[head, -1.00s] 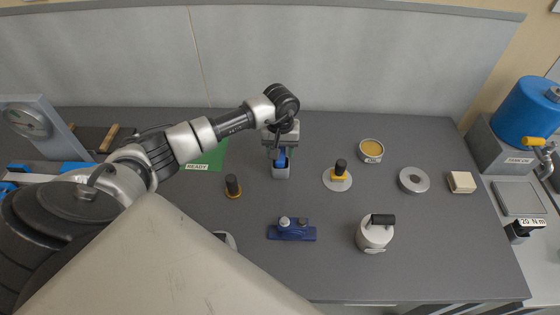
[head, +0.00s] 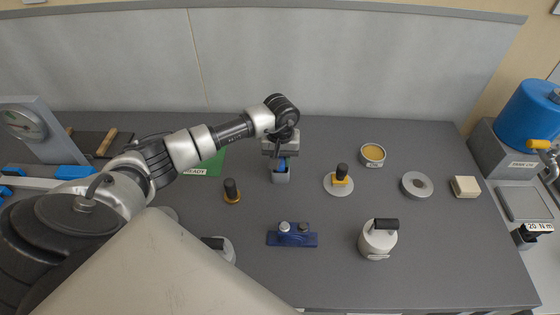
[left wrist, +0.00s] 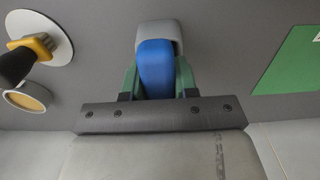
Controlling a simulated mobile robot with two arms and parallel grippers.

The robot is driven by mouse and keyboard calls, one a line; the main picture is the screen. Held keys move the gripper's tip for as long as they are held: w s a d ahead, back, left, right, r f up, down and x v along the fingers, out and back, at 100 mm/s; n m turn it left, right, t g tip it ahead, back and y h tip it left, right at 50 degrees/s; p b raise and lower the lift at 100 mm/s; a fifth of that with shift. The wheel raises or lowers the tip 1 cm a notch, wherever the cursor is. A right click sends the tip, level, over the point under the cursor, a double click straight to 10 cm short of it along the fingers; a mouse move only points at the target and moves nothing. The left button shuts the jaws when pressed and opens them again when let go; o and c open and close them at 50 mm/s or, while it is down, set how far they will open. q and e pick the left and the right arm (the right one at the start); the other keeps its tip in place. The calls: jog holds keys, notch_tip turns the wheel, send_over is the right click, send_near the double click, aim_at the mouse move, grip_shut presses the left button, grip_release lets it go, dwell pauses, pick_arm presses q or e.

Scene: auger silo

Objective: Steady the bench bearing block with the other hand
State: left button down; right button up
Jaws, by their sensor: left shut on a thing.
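A dark blue block (head: 291,239) with a flat base and two small knobs on top, one pale and one dark, stands on the bench; it looks like the bearing block, though no label shows. My left gripper (head: 281,157) is behind it, shut on a blue piece (left wrist: 156,66) that sits in a grey upright holder (head: 281,177). In the left wrist view the green finger pads of my left gripper (left wrist: 157,82) lie on both sides of the blue piece, with the grey holder (left wrist: 160,30) beyond. My right gripper is not in view.
A black-knobbed plunger (head: 231,190), a knobbed disc (head: 339,184), a yellow-filled tin (head: 372,155), a grey ring (head: 417,186), a cream block (head: 465,187) and a black-handled pot (head: 377,241) stand around. A green mat (head: 209,163) lies behind my arm. The front right bench is clear.

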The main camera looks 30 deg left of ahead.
pick_arm(q)
jog(key=shift+r+p, duration=0.9)
jog(key=shift+r, duration=1.05)
jog(key=shift+r+p, duration=0.65)
jog(key=shift+r, duration=0.75)
jog(key=shift+r+p, duration=0.7)
jog(key=shift+r, duration=0.85)
